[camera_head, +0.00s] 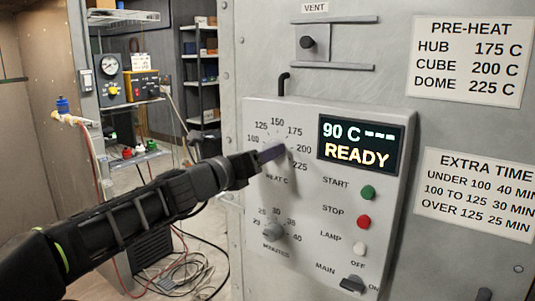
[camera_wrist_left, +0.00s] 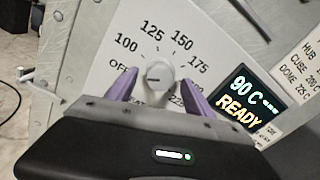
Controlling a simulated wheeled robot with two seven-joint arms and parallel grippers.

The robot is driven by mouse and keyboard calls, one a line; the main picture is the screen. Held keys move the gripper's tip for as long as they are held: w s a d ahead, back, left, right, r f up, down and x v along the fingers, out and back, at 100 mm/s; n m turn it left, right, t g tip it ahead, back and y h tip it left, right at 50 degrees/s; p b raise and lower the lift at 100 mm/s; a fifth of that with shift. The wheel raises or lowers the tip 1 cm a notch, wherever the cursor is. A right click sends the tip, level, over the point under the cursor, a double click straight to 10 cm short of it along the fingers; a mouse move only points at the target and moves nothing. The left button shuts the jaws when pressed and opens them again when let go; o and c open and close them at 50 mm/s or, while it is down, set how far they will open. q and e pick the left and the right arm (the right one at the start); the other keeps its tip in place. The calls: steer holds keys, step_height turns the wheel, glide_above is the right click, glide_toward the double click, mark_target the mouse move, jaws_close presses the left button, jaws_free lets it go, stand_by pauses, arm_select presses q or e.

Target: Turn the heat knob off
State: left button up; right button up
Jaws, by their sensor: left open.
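The heat knob (camera_wrist_left: 160,72) is a round, light grey dial on the panel, ringed by OFF, 100, 125, 150, 175 and higher marks. In the wrist view a dark line on its face runs roughly level, toward the left. My left gripper (camera_wrist_left: 159,82) is open, with one purple finger on each side of the knob. Small gaps seem to show between fingers and knob; I cannot tell if either touches. In the head view my left gripper (camera_head: 271,153) reaches the knob from the left and partly hides it. My right gripper is not in view.
The display (camera_head: 360,144) reads 90 C and READY. Below the heat knob is the minutes knob (camera_head: 272,231). To its right are the green start button (camera_head: 368,192), red stop button (camera_head: 364,222), lamp button (camera_head: 359,248) and main switch (camera_head: 353,284). A vent slider (camera_head: 308,42) sits above.

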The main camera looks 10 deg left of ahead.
arm_select(q)
steer(key=v, duration=0.5)
steer(key=shift+s, duration=0.3)
